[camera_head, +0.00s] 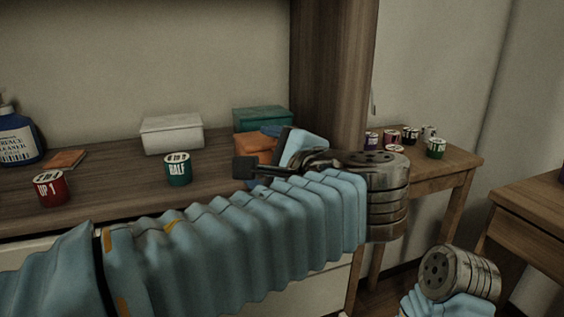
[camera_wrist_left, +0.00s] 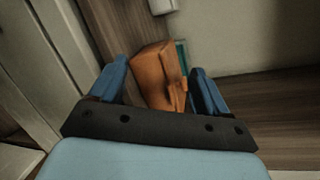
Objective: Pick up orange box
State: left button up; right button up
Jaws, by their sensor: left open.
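The orange box (camera_head: 254,143) sits on the wooden counter in front of a green box, partly hidden by my left arm and gripper. In the left wrist view the orange box (camera_wrist_left: 153,75) shows between the two blue fingers. My left gripper (camera_wrist_left: 160,68) is open, with one finger on either side of the box in that view. I cannot tell whether a finger touches it. In the head view the left gripper (camera_head: 270,155) is at the box's near right side. My right gripper is not in view.
The green box (camera_head: 262,117) stands just behind the orange box. A white box (camera_head: 171,133), a green can (camera_head: 178,169), a red can (camera_head: 51,188) and a cleaner bottle (camera_head: 17,137) stand to the left. A wooden panel (camera_head: 334,70) rises on the right. Several cans stand on a side table (camera_head: 448,163).

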aim_at(248, 154)
pick_arm(q)
jog(key=x, duration=0.7)
jog(key=shift+s, duration=0.1)
jog(key=c, duration=1.2)
grip_shut()
jog(key=shift+f, duration=0.15)
